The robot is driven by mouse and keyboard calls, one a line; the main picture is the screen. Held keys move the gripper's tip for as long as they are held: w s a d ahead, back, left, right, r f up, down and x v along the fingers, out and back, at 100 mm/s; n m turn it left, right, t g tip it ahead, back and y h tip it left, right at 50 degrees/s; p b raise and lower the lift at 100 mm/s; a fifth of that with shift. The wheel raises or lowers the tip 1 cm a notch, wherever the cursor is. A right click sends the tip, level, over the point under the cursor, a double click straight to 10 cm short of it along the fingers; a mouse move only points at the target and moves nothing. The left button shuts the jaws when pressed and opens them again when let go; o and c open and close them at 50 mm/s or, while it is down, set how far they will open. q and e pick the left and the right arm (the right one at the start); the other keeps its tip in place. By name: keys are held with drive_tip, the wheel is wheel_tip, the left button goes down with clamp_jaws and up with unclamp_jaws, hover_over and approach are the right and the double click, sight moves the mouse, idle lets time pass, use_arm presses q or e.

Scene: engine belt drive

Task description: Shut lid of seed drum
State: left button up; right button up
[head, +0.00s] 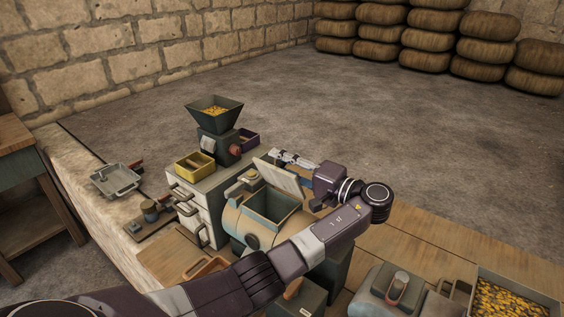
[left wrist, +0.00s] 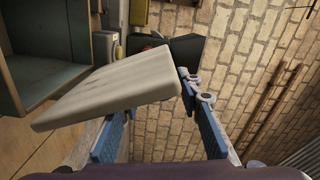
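The seed drum (head: 238,219) is a rounded tan and grey-green body with a square opening on top. Its pale flat lid (head: 278,179) stands open, tilted up at the opening's far edge. In the left wrist view the lid (left wrist: 115,88) crosses in front of my gripper, and the drum's open box (left wrist: 50,55) is at the upper left. My left gripper (head: 290,158) is just behind the lid. Its blue-padded fingers (left wrist: 158,128) are spread apart; the lid hides part of one finger. I cannot tell whether they touch the lid. My right gripper is not in view.
A hopper machine (head: 215,117) with a yellow bin (head: 195,165) stands on a drawer cabinet (head: 184,192) left of the drum. A tray of yellow pieces (head: 510,299) is at the lower right. Open floor lies beyond the bench.

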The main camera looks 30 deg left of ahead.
use_arm(q)
drive_tip(key=shift+w+d+r, duration=0.1)
drive_tip(key=shift+d, duration=0.05)
drive_tip(key=s+d, duration=0.1)
drive_tip(key=d, duration=1)
drive_tip(key=shift+d, duration=0.35)
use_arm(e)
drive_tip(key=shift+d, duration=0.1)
